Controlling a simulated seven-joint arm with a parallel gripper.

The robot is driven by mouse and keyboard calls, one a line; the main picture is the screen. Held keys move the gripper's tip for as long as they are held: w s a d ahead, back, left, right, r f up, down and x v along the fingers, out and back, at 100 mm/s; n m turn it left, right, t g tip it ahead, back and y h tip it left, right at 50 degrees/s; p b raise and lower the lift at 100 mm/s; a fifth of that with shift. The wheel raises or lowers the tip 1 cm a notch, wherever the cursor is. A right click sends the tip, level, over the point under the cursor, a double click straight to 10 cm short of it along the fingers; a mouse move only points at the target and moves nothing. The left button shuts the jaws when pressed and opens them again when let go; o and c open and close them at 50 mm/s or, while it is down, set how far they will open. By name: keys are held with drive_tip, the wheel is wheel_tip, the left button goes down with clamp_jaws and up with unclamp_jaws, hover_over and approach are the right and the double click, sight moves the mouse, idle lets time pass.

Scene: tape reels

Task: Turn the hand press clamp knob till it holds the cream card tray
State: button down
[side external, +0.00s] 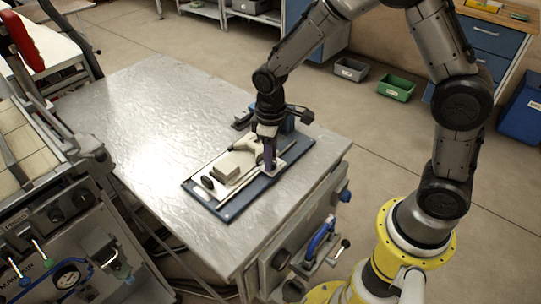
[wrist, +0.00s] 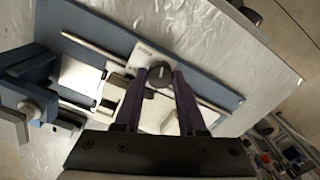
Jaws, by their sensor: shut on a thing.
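The hand press lies on the metal table as a blue base board (side external: 228,212) with a pale plate and rails on it. A cream block-like piece (side external: 226,170), which looks like the card tray, sits on the plate, left of my gripper. My gripper (side external: 269,165) points down at the right part of the press. In the wrist view its two purple fingers (wrist: 160,78) are on either side of a round dark knob (wrist: 159,75), and it is shut on this knob. The side view hides the knob behind the fingers. Whether the clamp touches the tray cannot be told.
The bare metal table top (side external: 130,120) is free to the left of the press. A blue block-like part (side external: 287,122) stands at the press's back end. A blue-handled fitting (side external: 320,240) is on the table's front side. Green (side external: 396,88) and grey (side external: 351,68) bins stand on the floor behind.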

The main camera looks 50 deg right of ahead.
drive_tip(key=m, duration=0.5)
drive_tip(key=shift+r+m, duration=0.1)
drive_tip(key=shift+m, duration=0.2)
drive_tip(key=m, duration=0.5)
drive_tip(key=shift+m, duration=0.4)
drive_tip(key=shift+w, duration=0.1)
drive_tip(key=c, duration=0.8)
unclamp_jaws()
drive_tip(key=shift+o, duration=0.2)
wheel_tip(320, 180, up, 14)
